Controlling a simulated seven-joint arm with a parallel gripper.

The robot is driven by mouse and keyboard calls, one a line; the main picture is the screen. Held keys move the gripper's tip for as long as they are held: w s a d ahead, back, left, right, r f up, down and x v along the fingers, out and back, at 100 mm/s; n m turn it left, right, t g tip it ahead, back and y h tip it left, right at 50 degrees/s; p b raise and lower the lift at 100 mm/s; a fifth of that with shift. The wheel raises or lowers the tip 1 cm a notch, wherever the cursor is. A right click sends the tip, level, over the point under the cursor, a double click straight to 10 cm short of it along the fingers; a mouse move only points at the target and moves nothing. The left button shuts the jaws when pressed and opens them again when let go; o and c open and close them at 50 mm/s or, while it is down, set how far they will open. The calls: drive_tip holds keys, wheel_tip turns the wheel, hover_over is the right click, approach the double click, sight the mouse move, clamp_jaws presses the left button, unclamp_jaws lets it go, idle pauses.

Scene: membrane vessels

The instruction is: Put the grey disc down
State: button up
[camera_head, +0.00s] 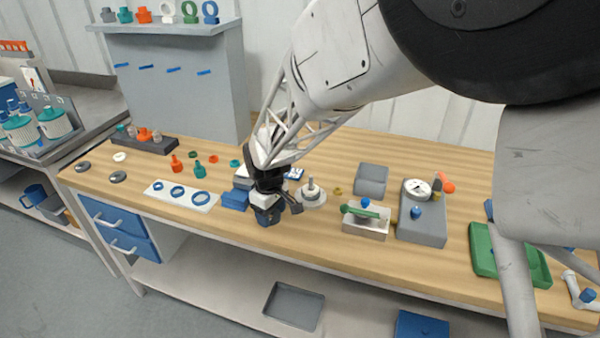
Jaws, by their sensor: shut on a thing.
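My gripper (270,212) points down near the front edge of the wooden bench, left of a round white piece with an upright pin. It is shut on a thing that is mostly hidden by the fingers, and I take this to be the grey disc. I cannot tell how far it is above the bench top. Two other dark grey discs lie flat at the bench's left end, one at the edge (82,167) and one to its right (117,176).
A white plate (206,205) with blue rings lies left of my gripper. The white pinned piece (313,195) stands close on the right. Farther right are a white box (366,230), a grey device (425,232) and a green tray (483,255). Small orange and green fittings stand behind the plate.

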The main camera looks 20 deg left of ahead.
drive_tip(key=shift+w+a+f, duration=0.15)
drive_tip(key=shift+w+a, duration=0.75)
drive_tip(key=shift+w, duration=0.15)
drive_tip(key=shift+w+a+f, duration=0.1)
drive_tip(key=shift+w+a, duration=0.8)
drive_tip(key=shift+w, duration=0.1)
drive_tip(key=shift+f, duration=0.1)
drive_tip(key=shift+f, duration=1.65)
drive_tip(key=shift+f, duration=0.15)
drive_tip(key=o, duration=0.9)
wheel_tip(320, 180, up, 12)
